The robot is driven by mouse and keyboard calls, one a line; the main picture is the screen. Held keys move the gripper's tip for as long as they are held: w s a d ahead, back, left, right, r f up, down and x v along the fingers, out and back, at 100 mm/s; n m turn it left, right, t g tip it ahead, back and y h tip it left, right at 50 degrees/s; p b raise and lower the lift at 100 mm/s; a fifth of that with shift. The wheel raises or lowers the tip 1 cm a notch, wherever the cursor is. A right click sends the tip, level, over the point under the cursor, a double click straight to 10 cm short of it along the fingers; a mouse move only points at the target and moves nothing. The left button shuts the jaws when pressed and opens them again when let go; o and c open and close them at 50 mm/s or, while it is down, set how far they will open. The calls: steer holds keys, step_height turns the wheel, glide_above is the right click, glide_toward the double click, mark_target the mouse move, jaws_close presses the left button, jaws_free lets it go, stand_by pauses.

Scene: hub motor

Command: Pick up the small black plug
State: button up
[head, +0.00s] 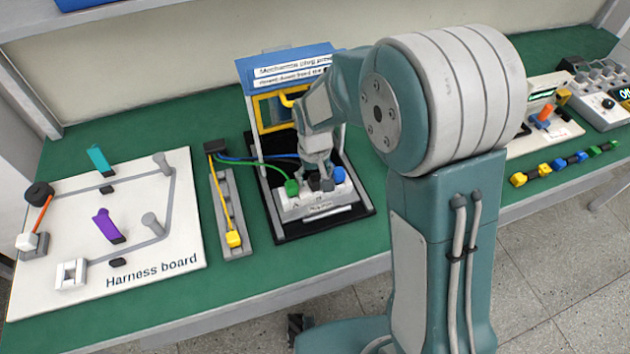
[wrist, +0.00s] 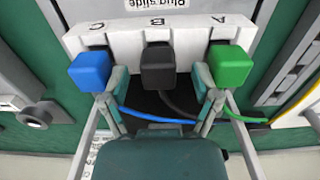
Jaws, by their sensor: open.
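The small black plug (wrist: 158,66) sits in the middle slot, marked B, of the white plug slide (wrist: 186,36). A blue plug (wrist: 90,71) is in slot C and a green plug (wrist: 229,66) is in slot A. My gripper (wrist: 160,76) is open, with one finger on each side of the black plug, in the gaps beside the blue and green plugs. Whether the fingers touch the plug cannot be told. In the head view my gripper (head: 317,178) is down at the slide, between the green plug (head: 291,187) and the blue plug (head: 339,175), and largely covers the black plug.
A grey rail (head: 231,208) with a yellow plug (head: 233,239) lies left of the slide. The harness board (head: 180,232) is farther left. A blue-topped housing (head: 262,70) stands behind the slide. Blue and green cables run close to my fingers.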

mark_target(315, 176)
steer(key=c, duration=1.1)
steer(key=shift+r, duration=0.45)
step_height(315, 176, up, 2)
steer(key=shift+r, duration=0.15)
steer(key=s+d+r, duration=0.3)
steer(key=s+r, duration=0.7)
steer(key=s, duration=0.3)
steer(key=shift+s, duration=0.35)
